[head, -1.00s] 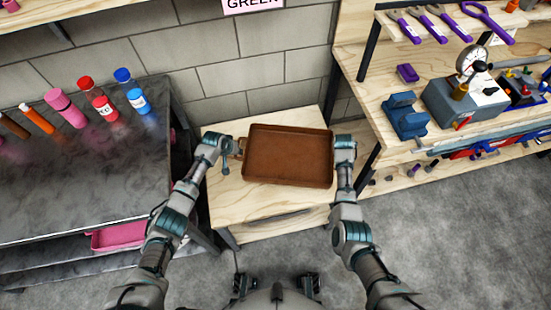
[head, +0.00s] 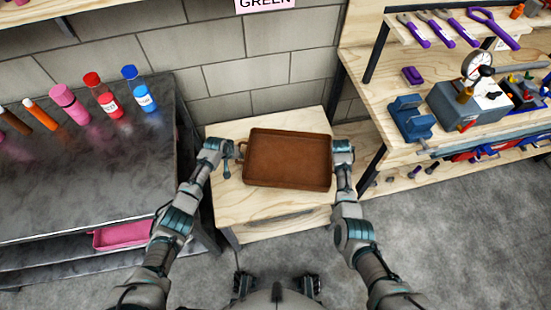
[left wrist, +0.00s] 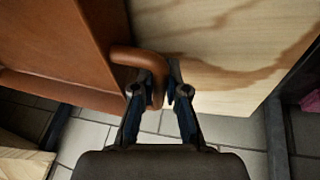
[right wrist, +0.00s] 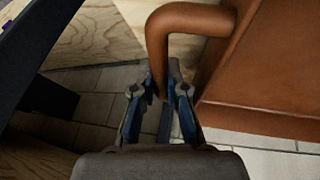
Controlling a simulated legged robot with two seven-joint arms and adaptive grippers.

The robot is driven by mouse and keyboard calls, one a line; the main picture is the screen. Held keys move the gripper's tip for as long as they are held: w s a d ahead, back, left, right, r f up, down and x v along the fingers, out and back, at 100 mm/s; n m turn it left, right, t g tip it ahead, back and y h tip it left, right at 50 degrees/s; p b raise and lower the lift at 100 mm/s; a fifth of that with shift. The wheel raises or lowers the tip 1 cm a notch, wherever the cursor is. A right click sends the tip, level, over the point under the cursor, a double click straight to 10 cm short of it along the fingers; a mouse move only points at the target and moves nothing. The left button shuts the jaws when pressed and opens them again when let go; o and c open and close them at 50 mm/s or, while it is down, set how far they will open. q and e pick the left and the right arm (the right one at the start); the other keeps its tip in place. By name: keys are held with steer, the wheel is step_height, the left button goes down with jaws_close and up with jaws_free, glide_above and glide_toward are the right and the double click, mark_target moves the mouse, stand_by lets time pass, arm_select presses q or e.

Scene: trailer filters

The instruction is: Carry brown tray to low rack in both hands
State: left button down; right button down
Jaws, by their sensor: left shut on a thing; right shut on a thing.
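The brown tray (head: 288,158) is empty and rectangular, with raised rims and a handle at each end. In the head view it is over a low wooden table; I cannot tell whether it touches the top. My left gripper (head: 233,152) is at the tray's left end, shut on its handle, which shows in the left wrist view (left wrist: 145,62). My right gripper (head: 336,153) is at the right end, shut on the other handle, which shows in the right wrist view (right wrist: 188,20). The fingertips are partly hidden in the head view.
The wooden table (head: 262,220) is below the tray. A dark metal bench (head: 80,165) with several bottles stands at the left, a pink tray (head: 122,235) on its lower shelf. A wooden workbench (head: 400,165) with tools is at the right. A block wall (head: 240,75) is behind.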

arm_select(q)
steer(key=shift+a+f, duration=0.2)
steer(key=shift+f, duration=0.35)
arm_select(e)
steer(key=shift+f, duration=0.45)
arm_select(q)
steer(key=c, duration=1.3)
jaws_free()
steer(key=shift+d, duration=0.1)
steer(key=shift+c, duration=0.2)
arm_select(e)
steer(key=c, duration=1.3)
jaws_free()
steer(key=shift+d, duration=0.1)
steer(key=shift+c, duration=0.2)
arm_select(q)
steer(key=shift+o, duration=0.7)
steer(key=shift+d, duration=0.2)
arm_select(e)
steer(key=shift+o, duration=0.7)
steer(key=shift+d+f, duration=0.1)
steer(key=shift+d, duration=0.05)
arm_select(q)
steer(key=shift+d+r, duration=0.15)
steer(key=shift+d, duration=0.15)
arm_select(e)
steer(key=shift+d, duration=0.2)
